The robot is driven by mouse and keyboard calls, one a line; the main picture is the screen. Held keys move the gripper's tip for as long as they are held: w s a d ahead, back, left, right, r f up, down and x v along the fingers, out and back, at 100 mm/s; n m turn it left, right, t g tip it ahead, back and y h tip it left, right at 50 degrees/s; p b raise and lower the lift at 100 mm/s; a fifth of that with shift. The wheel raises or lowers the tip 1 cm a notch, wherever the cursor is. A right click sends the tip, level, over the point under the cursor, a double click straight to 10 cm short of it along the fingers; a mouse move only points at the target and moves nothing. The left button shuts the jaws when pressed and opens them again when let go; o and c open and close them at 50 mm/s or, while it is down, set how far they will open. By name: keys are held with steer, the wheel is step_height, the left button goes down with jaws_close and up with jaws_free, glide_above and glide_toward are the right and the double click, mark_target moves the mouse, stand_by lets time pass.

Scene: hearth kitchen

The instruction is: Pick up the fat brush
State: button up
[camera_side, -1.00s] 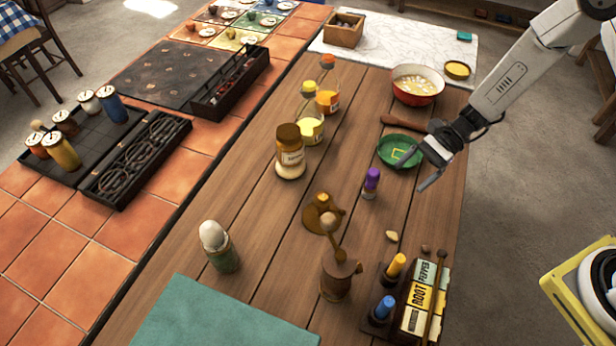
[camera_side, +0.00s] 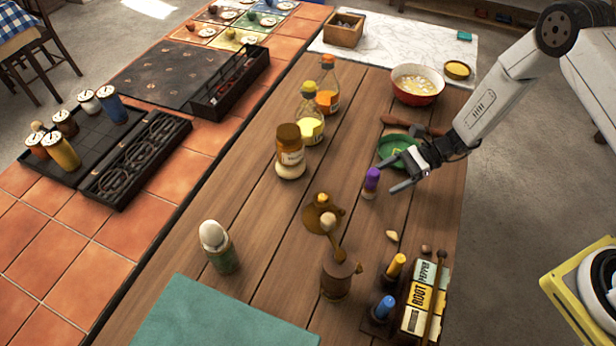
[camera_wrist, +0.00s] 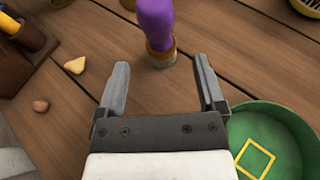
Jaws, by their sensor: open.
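The fat brush appears to be the upright piece with a bulbous purple handle (camera_side: 371,181) and a paler lower part, standing on the wooden table. In the wrist view its purple handle (camera_wrist: 156,24) shows at top centre above a brown band; its upper end is cut off by the frame. My gripper (camera_side: 388,177) is open and empty, just right of the brush in the side view. In the wrist view the brush is centred between the lines of my two fingers (camera_wrist: 161,66), just beyond the tips, with no contact visible.
A green dish (camera_side: 393,146) lies behind and under my gripper. A rack (camera_side: 376,325) with yellow and blue handles and a labelled box stands at the front right. A pale-yellow piece (camera_side: 392,236) and a brown pot holder (camera_side: 338,278) are nearer the front. Jars stand at left.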

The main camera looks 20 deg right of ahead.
mark_target(370, 187)
steer(key=shift+x, duration=2.7)
jaws_close()
